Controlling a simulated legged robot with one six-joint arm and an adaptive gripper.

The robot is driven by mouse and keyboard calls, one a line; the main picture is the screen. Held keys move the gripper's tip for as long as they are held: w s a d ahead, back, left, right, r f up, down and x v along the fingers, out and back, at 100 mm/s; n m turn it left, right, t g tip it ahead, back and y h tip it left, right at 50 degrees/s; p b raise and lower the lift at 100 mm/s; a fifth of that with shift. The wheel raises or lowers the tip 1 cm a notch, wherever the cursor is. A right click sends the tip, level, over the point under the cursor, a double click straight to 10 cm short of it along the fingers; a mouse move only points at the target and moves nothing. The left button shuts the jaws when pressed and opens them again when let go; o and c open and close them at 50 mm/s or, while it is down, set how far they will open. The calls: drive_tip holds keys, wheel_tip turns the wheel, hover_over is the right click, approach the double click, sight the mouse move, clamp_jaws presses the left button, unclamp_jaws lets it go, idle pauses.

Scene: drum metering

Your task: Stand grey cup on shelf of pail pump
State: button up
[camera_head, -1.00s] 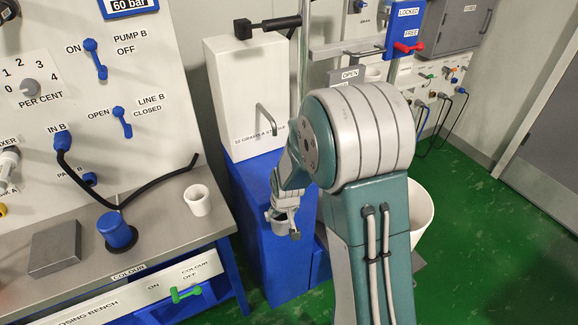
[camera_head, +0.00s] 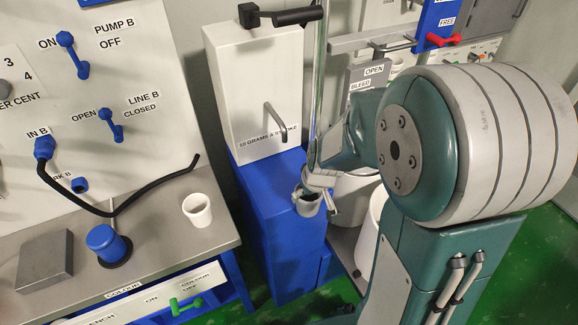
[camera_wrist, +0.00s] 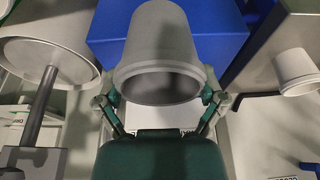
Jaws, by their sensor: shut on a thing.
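The grey cup (camera_head: 308,204) is held in my gripper (camera_head: 318,192) in front of the blue stand of the pail pump, mouth up as far as I can tell. In the wrist view the cup (camera_wrist: 166,40) fills the upper middle, between the two fingers of my gripper (camera_wrist: 162,98). The pail pump (camera_head: 255,85) is a white box with a bent grey spout (camera_head: 275,120), marked 50 grams a stroke. It stands on a blue stand (camera_head: 275,205), whose blue top projects in front of the box. The cup overlaps the stand's front in the picture; the gap is unclear.
A white cup (camera_head: 197,210), a blue knob (camera_head: 108,243) and a grey block (camera_head: 46,260) are on the bench (camera_head: 165,240) at left. A black hose lies across its back. A white pail (camera_head: 370,235) stands right of the blue stand, partly behind my arm.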

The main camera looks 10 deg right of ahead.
drive_tip(key=w+a, duration=0.1)
drive_tip(key=w, duration=0.1)
drive_tip(key=w+a, duration=0.1)
drive_tip(key=w, duration=0.1)
drive_tip(key=w+a, duration=0.1)
drive_tip(key=w, duration=0.1)
drive_tip(key=shift+w+a, duration=0.15)
drive_tip(key=shift+w, duration=0.05)
drive_tip(key=w, duration=0.4)
drive_tip(key=shift+w+d, duration=0.25)
drive_tip(key=shift+d, duration=0.05)
drive_tip(key=shift+f, duration=0.3)
drive_tip(key=shift+a, duration=0.5)
drive_tip(key=shift+f, duration=0.15)
drive_tip(key=o, duration=0.9)
drive_tip(key=shift+d, duration=0.3)
